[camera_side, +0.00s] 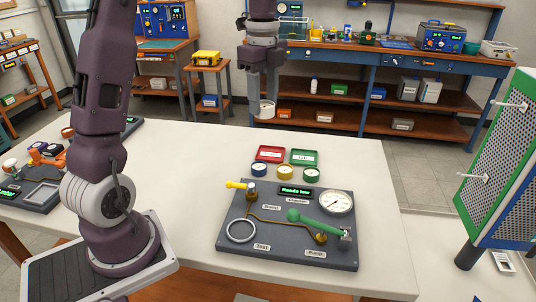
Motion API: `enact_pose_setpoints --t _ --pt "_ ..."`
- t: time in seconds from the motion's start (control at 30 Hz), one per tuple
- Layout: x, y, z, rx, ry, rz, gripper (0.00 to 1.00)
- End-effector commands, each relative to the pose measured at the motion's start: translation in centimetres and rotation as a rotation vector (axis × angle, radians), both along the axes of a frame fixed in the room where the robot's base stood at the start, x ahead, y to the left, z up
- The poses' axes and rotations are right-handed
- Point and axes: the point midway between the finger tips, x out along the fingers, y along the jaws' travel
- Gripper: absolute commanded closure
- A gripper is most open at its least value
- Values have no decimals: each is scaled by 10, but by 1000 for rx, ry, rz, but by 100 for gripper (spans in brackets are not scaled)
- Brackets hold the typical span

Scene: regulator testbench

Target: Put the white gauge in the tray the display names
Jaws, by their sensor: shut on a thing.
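My gripper (265,103) hangs above the far edge of the white table, shut on the white gauge (266,110) between its fingertips. The display (295,191) on the dark test board shows green text that looks like "Reads low". A red tray (257,153) and a green tray (318,157) stand side by side behind the board, below and to the right of my gripper. Both trays carry white labels too small to read surely. They look empty of gauges.
The board (232,258) carries a dial, a green lever, a yellow-handled valve and an empty ring. Table left of the trays is clear.

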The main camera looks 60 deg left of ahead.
Motion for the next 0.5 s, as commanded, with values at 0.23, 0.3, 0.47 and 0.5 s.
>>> enact_pose_setpoints --t 0.23,0.3,0.47,0.5 --pt "80 97 -85 0 4 4 100" --pt "92 111 -106 -1 2 -21 100" --pt "107 125 -134 -3 -1 -70 100" --pt "108 125 -143 -5 1 -75 100"
